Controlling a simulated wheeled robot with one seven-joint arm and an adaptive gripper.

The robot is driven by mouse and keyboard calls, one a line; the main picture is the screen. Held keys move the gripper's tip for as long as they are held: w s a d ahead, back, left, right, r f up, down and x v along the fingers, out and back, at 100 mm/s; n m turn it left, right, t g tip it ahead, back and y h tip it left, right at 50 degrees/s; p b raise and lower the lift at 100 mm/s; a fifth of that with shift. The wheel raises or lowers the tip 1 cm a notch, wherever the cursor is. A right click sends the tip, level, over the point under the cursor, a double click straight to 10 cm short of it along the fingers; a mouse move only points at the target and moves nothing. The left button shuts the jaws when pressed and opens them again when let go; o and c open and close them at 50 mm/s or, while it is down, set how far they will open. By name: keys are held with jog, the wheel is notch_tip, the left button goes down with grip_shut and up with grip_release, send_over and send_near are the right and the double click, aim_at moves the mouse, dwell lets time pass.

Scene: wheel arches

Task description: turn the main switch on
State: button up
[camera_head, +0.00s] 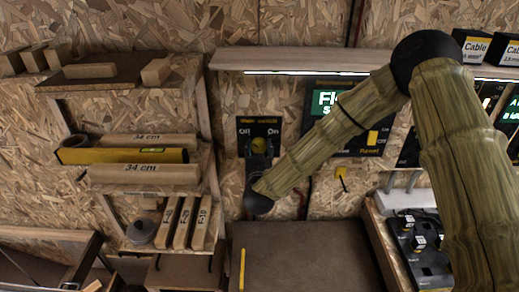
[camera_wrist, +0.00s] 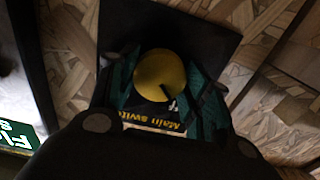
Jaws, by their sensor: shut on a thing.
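The main switch panel (camera_head: 271,127) is a black plate on the chipboard wall, marked "Off" on the left and "On" on the right. Its round yellow knob (camera_wrist: 158,70) shows in the wrist view with a dark mark near its lower right rim. My gripper (camera_head: 258,152) reaches the panel from below and in front. In the wrist view its dark fingers stand on both sides of the knob, shut on it. The gripper hides the lower part of the panel in the head view.
Shelves with wooden blocks and a yellow level (camera_head: 120,155) are on the left. A brown tabletop (camera_head: 300,255) lies below, mostly clear.

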jog(key=shift+f+m+b, duration=0.15)
jog(key=shift+m+b, duration=0.15)
jog(key=shift+b, duration=0.15)
jog(key=m+b, duration=0.2)
jog(key=b, duration=0.1)
jog(key=shift+f+m, duration=0.15)
jog(key=shift+m, duration=0.15)
jog(key=m+b, duration=0.6)
jog(key=b, duration=0.1)
jog(key=shift+d, duration=0.1)
jog(key=m+b, duration=0.5)
jog(key=shift+m, duration=0.3)
jog(key=shift+r+m+b, duration=0.2)
jog(key=shift+m+b, duration=1.15)
jog(key=shift+m, duration=0.15)
jog(key=shift+r, duration=0.1)
jog(key=o, duration=1)
jog(key=shift+o, duration=0.2)
